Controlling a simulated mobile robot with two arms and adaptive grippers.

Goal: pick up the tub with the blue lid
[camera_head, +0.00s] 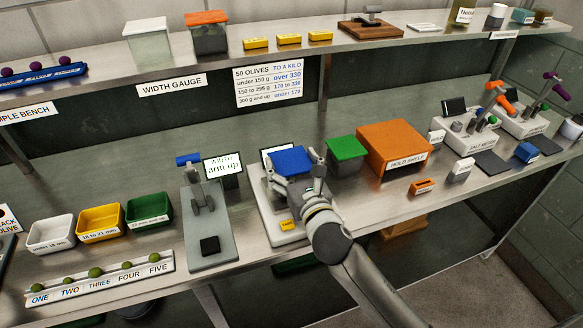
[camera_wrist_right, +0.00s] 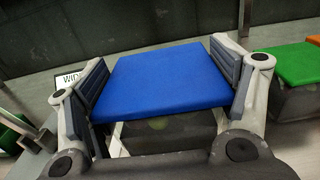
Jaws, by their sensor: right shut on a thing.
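The tub with the blue lid (camera_head: 287,160) is on the lower bench, over the grey device (camera_head: 262,213) with a yellow button. In the right wrist view its blue lid (camera_wrist_right: 168,78) fills the middle, with a clear body partly seen below. My right gripper (camera_head: 290,168) is around the tub, one finger on each side of the lid. It is shut on the tub; its pads show in the right wrist view (camera_wrist_right: 167,90). I cannot tell whether the tub rests on the device or is just above it. My left gripper is not in view.
A tub with a green lid (camera_head: 346,150) stands just right, beside an orange box (camera_head: 393,142). A gauge with a sign (camera_head: 207,225) stands to the left. White, yellow and green trays (camera_head: 100,222) are further left. A shelf (camera_head: 330,48) runs above at the back.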

